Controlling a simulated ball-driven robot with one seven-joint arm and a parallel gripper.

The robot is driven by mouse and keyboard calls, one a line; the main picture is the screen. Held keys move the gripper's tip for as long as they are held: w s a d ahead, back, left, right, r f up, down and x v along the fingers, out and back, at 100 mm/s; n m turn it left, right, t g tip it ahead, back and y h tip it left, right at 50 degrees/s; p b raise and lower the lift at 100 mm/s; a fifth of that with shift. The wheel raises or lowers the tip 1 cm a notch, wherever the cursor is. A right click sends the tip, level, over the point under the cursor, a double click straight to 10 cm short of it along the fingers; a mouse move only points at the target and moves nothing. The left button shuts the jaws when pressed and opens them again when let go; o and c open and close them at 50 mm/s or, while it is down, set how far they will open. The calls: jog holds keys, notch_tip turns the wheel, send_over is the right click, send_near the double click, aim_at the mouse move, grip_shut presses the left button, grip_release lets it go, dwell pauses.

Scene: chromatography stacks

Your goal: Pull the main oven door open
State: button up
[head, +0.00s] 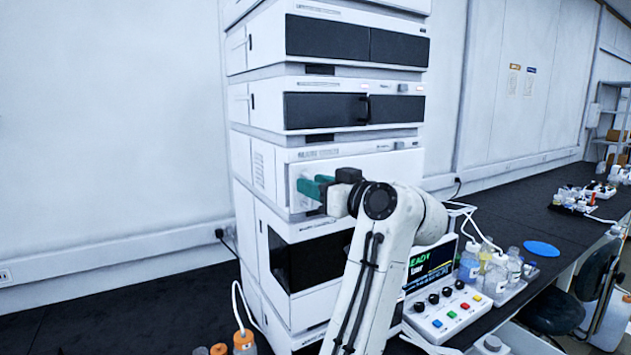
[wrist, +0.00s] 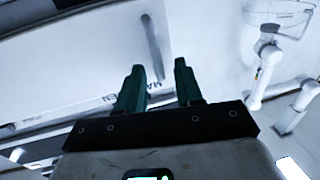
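The main oven is the white module in the middle of the stack in the head view, and its plain white door (head: 392,166) looks shut. In the wrist view, a light grey bar handle (wrist: 151,46) stands on the white door, above lettering partly hidden by a finger. My gripper (head: 308,186) is at the left part of the door in the head view. In the wrist view, its green fingers (wrist: 158,68) are open, with the handle's lower end showing between the tips. I cannot tell whether they touch it. In the head view the handle is not clearly visible.
Modules with dark windows (head: 340,108) sit above the oven, and one (head: 310,262) below. A control box (head: 448,308) with knobs and coloured buttons stands right of the stack, near bottles (head: 470,262). The black bench (head: 130,310) is mostly clear at left.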

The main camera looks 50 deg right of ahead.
jog(key=shift+w, duration=0.2)
grip_shut()
dwell(0.6)
